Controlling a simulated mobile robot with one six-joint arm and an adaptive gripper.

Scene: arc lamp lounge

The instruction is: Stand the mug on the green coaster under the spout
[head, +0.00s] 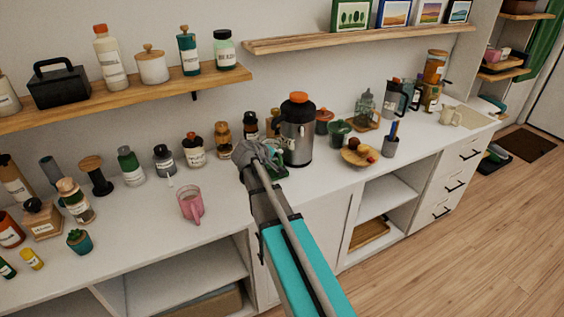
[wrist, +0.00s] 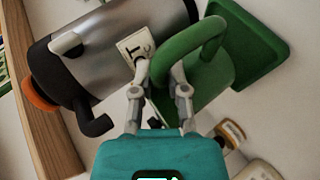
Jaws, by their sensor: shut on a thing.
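My gripper (wrist: 160,76) is shut on the green mug (wrist: 212,78), with its fingertips at the mug's handle in the wrist view. In the head view my gripper (head: 257,151) is just left of the silver dispenser (head: 298,142), whose cap is orange. The dispenser (wrist: 140,20) lies close beside the mug in the wrist view. A square green coaster (wrist: 262,50) shows behind the mug's base end. The mug partly covers the coaster; I cannot tell whether they touch. In the head view my gripper hides much of the mug.
A pink mug (head: 191,205) stands on the counter left of my gripper. Another dark green cup (head: 340,133) stands right of the dispenser. Jars (head: 194,150) line the counter behind. The counter front between the pink mug and my arm is clear.

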